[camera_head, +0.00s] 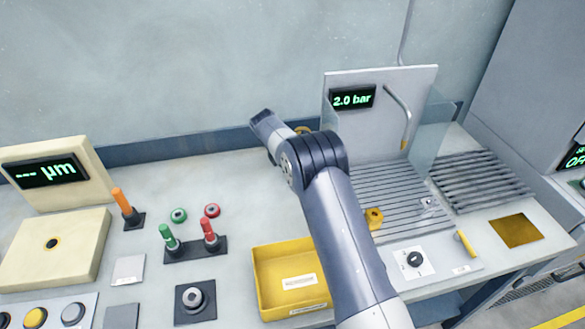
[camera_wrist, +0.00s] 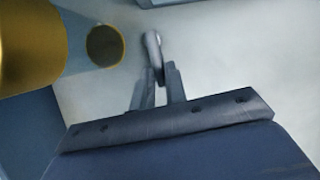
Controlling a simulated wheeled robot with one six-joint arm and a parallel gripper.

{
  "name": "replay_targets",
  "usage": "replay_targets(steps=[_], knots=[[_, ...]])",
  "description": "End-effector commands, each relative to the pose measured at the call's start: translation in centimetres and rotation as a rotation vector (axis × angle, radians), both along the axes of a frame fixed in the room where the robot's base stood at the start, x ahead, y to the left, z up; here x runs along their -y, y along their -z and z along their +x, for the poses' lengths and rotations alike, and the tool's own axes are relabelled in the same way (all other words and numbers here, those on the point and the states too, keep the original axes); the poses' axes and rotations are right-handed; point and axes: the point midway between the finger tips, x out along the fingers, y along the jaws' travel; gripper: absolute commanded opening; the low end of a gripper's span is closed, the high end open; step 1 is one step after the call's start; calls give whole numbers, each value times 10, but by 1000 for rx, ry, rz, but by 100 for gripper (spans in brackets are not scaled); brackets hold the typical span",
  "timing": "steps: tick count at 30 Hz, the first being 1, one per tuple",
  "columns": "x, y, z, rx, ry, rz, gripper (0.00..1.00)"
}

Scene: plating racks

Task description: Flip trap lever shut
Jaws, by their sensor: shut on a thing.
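My gripper (camera_wrist: 160,80) shows in the wrist view with its two fingers closed around the lower part of a small grey metal lever (camera_wrist: 152,46). The lever's rounded end sticks out beyond the fingertips. A large brass-coloured cylinder (camera_wrist: 28,45) stands to the left of the lever, with a dark round opening in a brass rim (camera_wrist: 105,46) beside it. In the head view my arm hides the gripper and the lever. Only a bit of a brass-coloured part (camera_head: 303,130) shows behind my arm there, near the back wall.
A yellow tray (camera_head: 262,287) sits left of my arm. A slatted drain with a splash panel reading 2.0 bar (camera_head: 352,98) is to the right. Coloured handles (camera_head: 168,238) stand on the left of the bench. Clear bench lies at the back left.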

Motion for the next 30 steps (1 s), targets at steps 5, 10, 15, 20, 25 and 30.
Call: replay_targets(steps=[5,10,15,20,25,30], knots=[[-1,0,4,1,66,0,0],[-2,0,7,0,140,1,0],[-2,-1,8,1,164,1,0],[-2,-1,8,1,163,0,0],[-2,-1,8,2,162,1,23],[-2,0,7,1,162,0,35]])
